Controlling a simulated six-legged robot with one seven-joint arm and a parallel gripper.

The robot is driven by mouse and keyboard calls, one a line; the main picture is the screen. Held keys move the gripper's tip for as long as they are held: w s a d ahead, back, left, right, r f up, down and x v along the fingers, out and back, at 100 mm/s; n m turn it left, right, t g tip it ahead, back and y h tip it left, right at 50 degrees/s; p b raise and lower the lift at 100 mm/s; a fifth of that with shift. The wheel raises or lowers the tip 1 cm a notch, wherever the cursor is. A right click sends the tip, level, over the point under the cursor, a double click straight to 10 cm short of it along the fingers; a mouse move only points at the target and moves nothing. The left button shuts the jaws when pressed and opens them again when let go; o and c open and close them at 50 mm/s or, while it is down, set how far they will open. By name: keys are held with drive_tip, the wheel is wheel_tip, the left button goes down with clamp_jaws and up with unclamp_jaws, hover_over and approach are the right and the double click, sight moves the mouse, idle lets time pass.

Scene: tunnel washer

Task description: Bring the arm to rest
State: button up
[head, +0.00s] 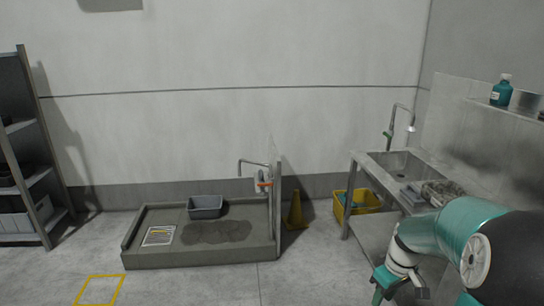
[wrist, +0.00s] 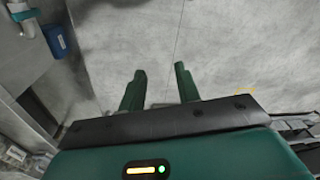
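My gripper (wrist: 160,70) shows in the wrist view with its two green fingers spread apart. Only grey concrete floor (wrist: 220,45) shows between and beyond the fingertips, and nothing is held. In the head view my teal, white and black arm is bent at the lower right, in front of the steel sink bench (head: 365,168). The arm hides part of the bench's right side. I cannot make out the fingers clearly in the head view.
A low grey wash tray (head: 200,258) holds a grey tub (head: 206,206). A yellow cone (head: 296,212) and yellow crate (head: 357,207) stand between tray and bench. A shelf rack (head: 38,170) stands left. A teal bottle (head: 502,91) sits on a wall shelf. The near floor is clear.

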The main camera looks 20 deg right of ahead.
drive_tip(key=s+a+r+t+h, duration=0.1)
drive_tip(key=a+r, duration=0.4)
drive_tip(key=a, duration=0.2)
drive_tip(key=a+r+t+h, duration=0.1)
drive_tip(key=a+r, duration=0.4)
drive_tip(key=a, duration=0.3)
drive_tip(key=s+a+r+m+t, duration=0.1)
drive_tip(key=s+a+r, duration=0.2)
drive_tip(key=a, duration=0.3)
drive_tip(key=s+a+r+m+t+y, duration=0.1)
drive_tip(key=s+a+r+t, duration=0.1)
drive_tip(key=s+a, duration=0.3)
drive_tip(key=shift+s+a+r, duration=0.35)
drive_tip(key=shift+a+r, duration=0.1)
